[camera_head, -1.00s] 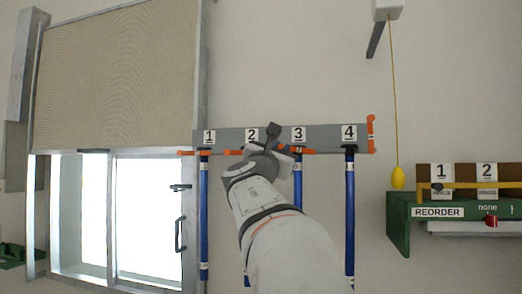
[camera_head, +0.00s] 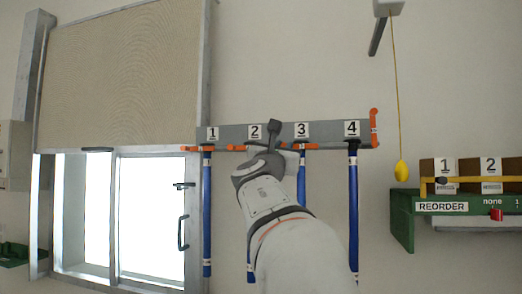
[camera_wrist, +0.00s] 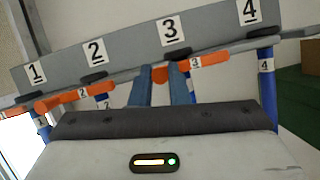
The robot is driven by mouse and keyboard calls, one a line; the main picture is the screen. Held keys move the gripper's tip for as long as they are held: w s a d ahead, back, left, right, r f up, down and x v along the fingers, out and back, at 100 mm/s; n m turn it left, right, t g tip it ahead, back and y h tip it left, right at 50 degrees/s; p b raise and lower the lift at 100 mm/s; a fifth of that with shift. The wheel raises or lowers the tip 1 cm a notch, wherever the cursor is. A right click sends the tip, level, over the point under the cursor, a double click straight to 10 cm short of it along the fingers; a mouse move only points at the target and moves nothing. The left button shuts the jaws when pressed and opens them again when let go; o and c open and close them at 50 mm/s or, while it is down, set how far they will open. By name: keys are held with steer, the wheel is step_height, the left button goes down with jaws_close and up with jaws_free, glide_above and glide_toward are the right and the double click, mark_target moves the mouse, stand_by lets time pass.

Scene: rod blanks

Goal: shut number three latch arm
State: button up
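The number three latch arm (camera_wrist: 222,57) is an orange bar marked 3 in the wrist view. It lies sideways along the lower edge of the grey rack rail (camera_wrist: 130,58), below the number 3 plate (camera_wrist: 171,28). It also shows in the head view (camera_head: 311,147). My gripper (camera_wrist: 163,76) has two blue fingers that stand apart below the rail. The right finger overlaps the left end of this latch arm in the picture; I cannot tell if they touch. In the head view my gripper (camera_head: 268,150) is between plates 2 and 3, its fingers largely hidden.
Latch arm 2 (camera_wrist: 64,99) lies sideways to the left. Latch arm 4 (camera_head: 374,122) stands upright at the rail's right end. Blue rods (camera_head: 353,210) hang below. A green reorder shelf (camera_head: 402,222) and yellow pull-cord bob (camera_head: 401,171) are on the right, a window at left.

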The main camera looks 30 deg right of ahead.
steer(key=o, duration=0.4)
steer(key=shift+a+f, duration=0.1)
steer(key=b+v, duration=0.3)
steer(key=v, duration=0.4)
steer(key=shift+s+a, duration=0.25)
steer(key=shift+f, duration=0.1)
steer(key=s+a+f+m+g+y, duration=0.1)
steer(key=a+f+m+g+y, duration=0.2)
steer(key=f, duration=0.7)
steer(key=a+f+m+y, duration=0.1)
steer(key=f+m+y, duration=0.3)
steer(key=f, duration=0.6)
steer(key=s+a+f+m+g+y, duration=0.1)
steer(key=a+f+m+g+y, duration=0.3)
steer(key=f, duration=0.6)
steer(key=s+a+f+m+g+y, duration=0.1)
steer(key=s+a+f+m+y, duration=0.1)
steer(key=s+a+f+m, duration=0.2)
steer(key=s+a+f+m+g+y, duration=0.1)
steer(key=s+a+f+m, duration=0.3)
steer(key=f, duration=0.7)
steer(key=s+a+f+m+g+y, duration=0.1)
steer(key=s+a+f+m+y, duration=0.3)
steer(key=a+f, duration=0.3)
steer(key=shift+s+a+f, duration=0.4)
steer(key=shift+s+f, duration=0.3)
